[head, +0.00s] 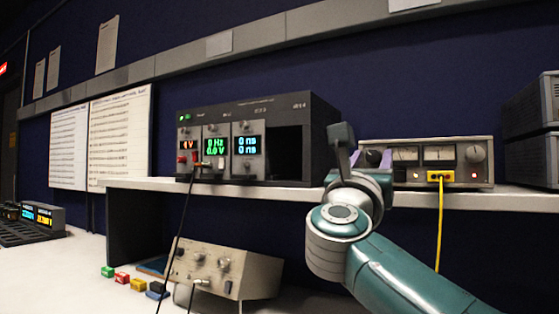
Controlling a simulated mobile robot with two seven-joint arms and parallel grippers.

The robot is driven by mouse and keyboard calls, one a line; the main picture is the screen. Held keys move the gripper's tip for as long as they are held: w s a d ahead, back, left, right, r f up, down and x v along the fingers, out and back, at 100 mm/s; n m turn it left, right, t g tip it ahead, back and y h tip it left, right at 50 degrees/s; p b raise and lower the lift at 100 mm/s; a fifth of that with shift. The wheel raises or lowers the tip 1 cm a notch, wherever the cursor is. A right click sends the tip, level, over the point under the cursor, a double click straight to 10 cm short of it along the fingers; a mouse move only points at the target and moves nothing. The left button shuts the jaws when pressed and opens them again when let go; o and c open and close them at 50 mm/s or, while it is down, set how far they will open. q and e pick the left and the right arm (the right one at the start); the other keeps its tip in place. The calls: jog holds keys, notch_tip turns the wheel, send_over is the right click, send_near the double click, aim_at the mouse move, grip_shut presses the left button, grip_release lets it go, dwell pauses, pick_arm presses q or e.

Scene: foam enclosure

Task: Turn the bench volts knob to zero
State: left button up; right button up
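No label reading bench volts is legible, so I cannot tell which knob it is. A dark instrument rack (308,108) on the shelf has several modules. The leftmost shows a red display ending in V (188,144), with small controls below it. A grey meter unit (455,172) with dial windows stands right of it and has a round knob (475,153) at its right end. My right gripper (358,150) is in front of the gap between rack and meter unit, hiding the meter unit's left end. My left gripper is out of view.
A white shelf (140,184) carries the instruments. Below it, a tilted beige box (235,272) with knobs stands on the bench beside small coloured blocks (122,278). A black cable (183,225) and a yellow cable (440,225) hang down. Dark boxes (530,105) stand far right.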

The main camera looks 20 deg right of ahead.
grip_shut()
dwell(0.4)
jog(key=shift+r+n+t+y+p, duration=0.15)
jog(key=shift+n+t+y+p, duration=0.25)
jog(key=shift+n+p, duration=0.65)
jog(key=n+y+p, duration=0.2)
jog(key=n+p, duration=0.4)
jog(key=n+t+y+p, duration=0.1)
jog(key=n+y+p, duration=0.2)
jog(key=n+p, duration=0.3)
jog(key=n+y+p, duration=0.2)
jog(key=n+p, duration=0.4)
jog(key=p, duration=0.2)
jog(key=shift+s+d+r+n+t+y, duration=0.2)
jog(key=shift+s+r+n+t+y, duration=0.1)
jog(key=shift+r+n+y, duration=0.1)
jog(key=shift+f+n+g+p, duration=0.15)
jog(key=shift+n+g+p, duration=0.25)
jog(key=shift+n+p, duration=0.6)
jog(key=shift+p, duration=0.35)
jog(key=shift+f, duration=0.1)
